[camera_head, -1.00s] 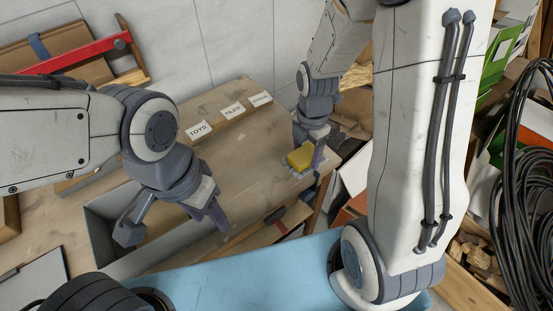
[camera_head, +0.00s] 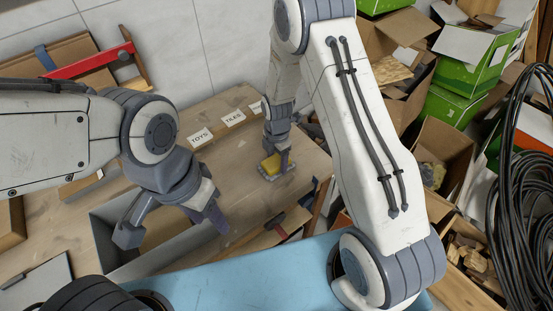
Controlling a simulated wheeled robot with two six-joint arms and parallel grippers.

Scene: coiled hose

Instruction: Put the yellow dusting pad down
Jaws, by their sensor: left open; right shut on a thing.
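The yellow dusting pad (camera_head: 270,166) is at the right part of the wooden table (camera_head: 235,185), with a grey underside at table level. My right gripper (camera_head: 277,160) is shut on the pad from above. I cannot tell whether the pad's underside touches the table top. My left gripper (camera_head: 172,226) is open and empty above the grey bin (camera_head: 108,243) at the table's front.
Labels reading TOYS (camera_head: 200,138) and TILES (camera_head: 232,119) stand along the back of the table. A hammer (camera_head: 277,223) lies at the front edge. Cardboard boxes (camera_head: 440,150) and a coiled black hose (camera_head: 520,175) crowd the right side.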

